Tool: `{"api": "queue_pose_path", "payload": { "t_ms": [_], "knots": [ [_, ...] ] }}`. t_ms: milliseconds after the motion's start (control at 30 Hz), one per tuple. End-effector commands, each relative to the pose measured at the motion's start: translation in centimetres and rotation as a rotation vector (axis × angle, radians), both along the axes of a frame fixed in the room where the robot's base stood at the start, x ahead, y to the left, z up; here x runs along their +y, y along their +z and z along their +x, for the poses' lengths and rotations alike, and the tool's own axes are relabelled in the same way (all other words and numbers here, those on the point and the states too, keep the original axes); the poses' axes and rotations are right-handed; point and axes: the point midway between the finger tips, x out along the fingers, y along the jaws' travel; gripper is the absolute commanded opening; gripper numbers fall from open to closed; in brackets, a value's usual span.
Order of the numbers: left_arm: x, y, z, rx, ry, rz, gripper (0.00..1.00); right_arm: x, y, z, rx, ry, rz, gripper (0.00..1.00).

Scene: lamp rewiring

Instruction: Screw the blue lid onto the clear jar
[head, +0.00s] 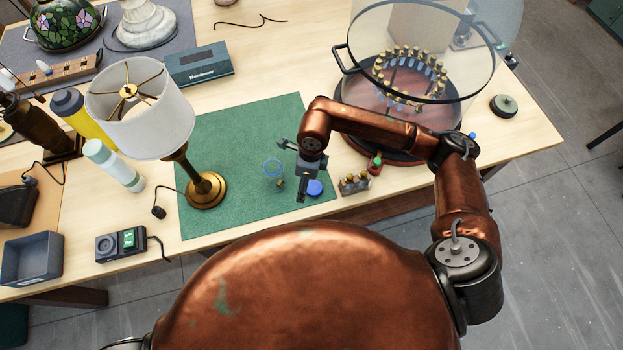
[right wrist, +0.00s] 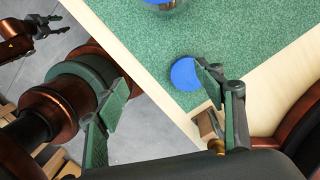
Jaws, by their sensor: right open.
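The clear jar (head: 273,169) stands on the green mat with a blue ring at its top; its edge shows at the top of the right wrist view (right wrist: 160,4). The blue lid (head: 315,187) lies flat on the mat, right of the jar and near the front edge. My right gripper (head: 293,171) is open and empty, above the mat between jar and lid. In the right wrist view one finger overlaps the right edge of the lid (right wrist: 184,74). My left gripper (right wrist: 58,25) shows small in that view, fingers parted, over the floor; the head view does not show it.
A lamp (head: 205,187) stands on the mat's left side. A round carousel (head: 345,98) is behind my right arm. The mat's middle is clear.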

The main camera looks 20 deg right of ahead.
Motion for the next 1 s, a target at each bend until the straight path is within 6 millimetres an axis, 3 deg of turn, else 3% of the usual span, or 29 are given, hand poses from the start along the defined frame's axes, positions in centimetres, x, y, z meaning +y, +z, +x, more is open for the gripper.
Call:
{"api": "queue_pose_path", "payload": {
  "t_ms": [100,200,467,733,1000],
  "knots": [
    [0.0,0.0,0.1,-0.001,0.0,0.0,0.36,-3.0,0.0,1.3,-0.026,-0.007,-0.112,0.63],
    [0.0,0.0,0.1,-0.002,0.0,0.0,0.36,-3.8,0.0,1.5,-0.031,-0.011,-0.137,0.63],
    [0.0,0.0,0.0,0.0,0.0,0.0,0.36,-3.8,-0.1,1.4,-0.029,-0.014,-0.134,0.63],
    [0.0,0.3,0.1,-0.001,0.0,0.0,0.36,-3.7,-2.4,1.4,-0.028,-0.014,-0.133,0.63],
    [0.0,0.3,0.1,-0.002,0.0,0.0,0.36,-3.6,-2.6,1.4,-0.03,-0.01,-0.131,0.63]
  ]
}}
